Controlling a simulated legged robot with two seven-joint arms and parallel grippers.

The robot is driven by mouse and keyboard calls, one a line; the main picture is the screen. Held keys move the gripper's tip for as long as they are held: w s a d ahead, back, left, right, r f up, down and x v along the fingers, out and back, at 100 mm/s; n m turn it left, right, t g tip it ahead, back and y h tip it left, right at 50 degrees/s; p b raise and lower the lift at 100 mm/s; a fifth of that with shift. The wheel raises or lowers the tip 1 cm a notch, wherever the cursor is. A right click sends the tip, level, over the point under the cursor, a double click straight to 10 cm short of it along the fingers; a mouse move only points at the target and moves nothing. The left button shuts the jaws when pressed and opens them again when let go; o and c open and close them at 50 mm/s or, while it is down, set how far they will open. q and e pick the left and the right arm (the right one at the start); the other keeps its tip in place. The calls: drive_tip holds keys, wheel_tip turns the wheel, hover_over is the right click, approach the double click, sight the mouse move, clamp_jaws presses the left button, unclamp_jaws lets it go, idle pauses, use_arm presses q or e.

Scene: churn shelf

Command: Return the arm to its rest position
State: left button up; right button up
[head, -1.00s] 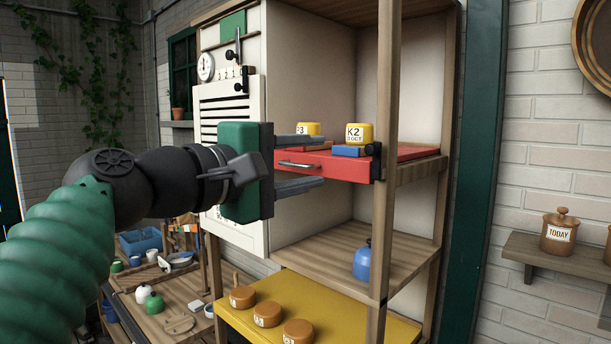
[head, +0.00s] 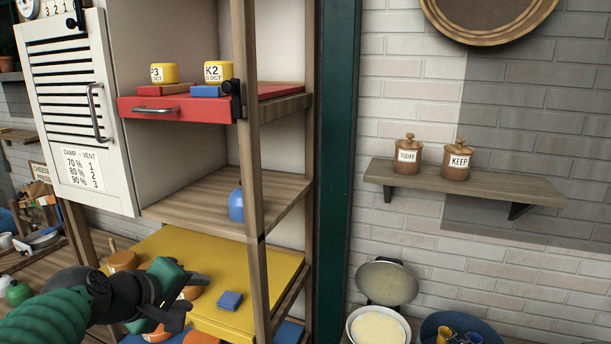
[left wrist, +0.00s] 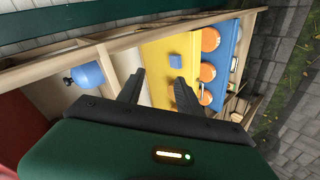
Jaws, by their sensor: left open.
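My left gripper (head: 197,293), green and black on a green ribbed arm, is low at the lower left of the head view. It is in front of the yellow shelf board (head: 200,262) and hides part of the orange round pieces there. Its fingers are apart with nothing between them. In the left wrist view, the gripper (left wrist: 160,78) points toward the yellow board (left wrist: 165,55), its two fingers spread and empty. My right gripper is in neither view.
A red drawer (head: 170,107) carries yellow labelled pieces (head: 164,73). A blue bottle (head: 237,205) stands on the middle shelf. A small blue block (head: 229,300) lies on the yellow board. The shelf's wooden post (head: 254,180) rises right of the gripper. Labelled jars (head: 407,155) stand on a wall shelf.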

use_arm(q)
drive_tip(key=s+f+m+g, duration=0.2)
drive_tip(key=s+f, duration=0.4)
drive_tip(key=f, duration=0.4)
drive_tip(key=s+d+f+m+g+y, duration=0.1)
drive_tip(key=s+f+m+g, duration=0.2)
drive_tip(key=f, duration=0.7)
drive_tip(key=s+d+f+m+g+y, duration=0.1)
drive_tip(key=s+f+m, duration=0.4)
drive_tip(key=s+f, duration=0.5)
drive_tip(key=shift+s+f+g, duration=0.3)
drive_tip(key=shift+s+g, duration=0.2)
drive_tip(key=shift+g, duration=0.2)
